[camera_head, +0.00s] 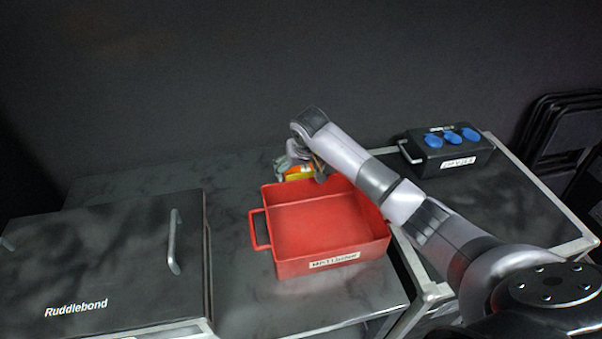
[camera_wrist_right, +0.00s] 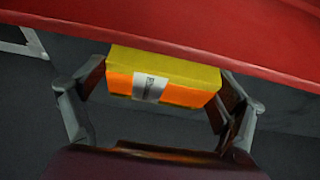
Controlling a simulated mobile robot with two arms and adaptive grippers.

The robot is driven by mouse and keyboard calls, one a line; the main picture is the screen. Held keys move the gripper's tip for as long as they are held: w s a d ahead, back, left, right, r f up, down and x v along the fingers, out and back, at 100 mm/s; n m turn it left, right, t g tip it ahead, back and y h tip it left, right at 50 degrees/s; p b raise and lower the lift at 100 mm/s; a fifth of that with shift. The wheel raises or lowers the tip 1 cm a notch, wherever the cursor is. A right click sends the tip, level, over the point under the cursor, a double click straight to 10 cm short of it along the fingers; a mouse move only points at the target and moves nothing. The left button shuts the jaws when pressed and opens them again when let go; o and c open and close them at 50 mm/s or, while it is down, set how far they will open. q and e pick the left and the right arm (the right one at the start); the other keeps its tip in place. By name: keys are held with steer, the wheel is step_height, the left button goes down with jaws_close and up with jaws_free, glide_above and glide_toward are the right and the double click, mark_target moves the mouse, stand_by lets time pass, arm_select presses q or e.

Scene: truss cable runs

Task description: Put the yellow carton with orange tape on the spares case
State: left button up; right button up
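The yellow carton with orange tape (camera_head: 298,174) shows just behind the far left corner of a red bin, partly hidden by my right gripper (camera_head: 300,168). In the right wrist view the carton (camera_wrist_right: 165,68) sits between both fingers of the gripper (camera_wrist_right: 163,82), with a pad against each end. A white label crosses its orange band. I cannot tell whether it touches the table. A black case marked Ruddlebond (camera_head: 110,260) stands at the left, its flat top bare. No readable label says which object is the spares case. My left gripper is not in view.
The red bin (camera_head: 325,222) is empty and stands between the black case and my right arm. A black box with blue caps (camera_head: 447,152) stands on the right table (camera_head: 510,205). Folded chairs (camera_head: 565,130) stand at the far right. A dark wall runs behind.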

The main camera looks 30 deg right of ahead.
steer(key=shift+r, duration=0.1)
steer(key=c, duration=1.2)
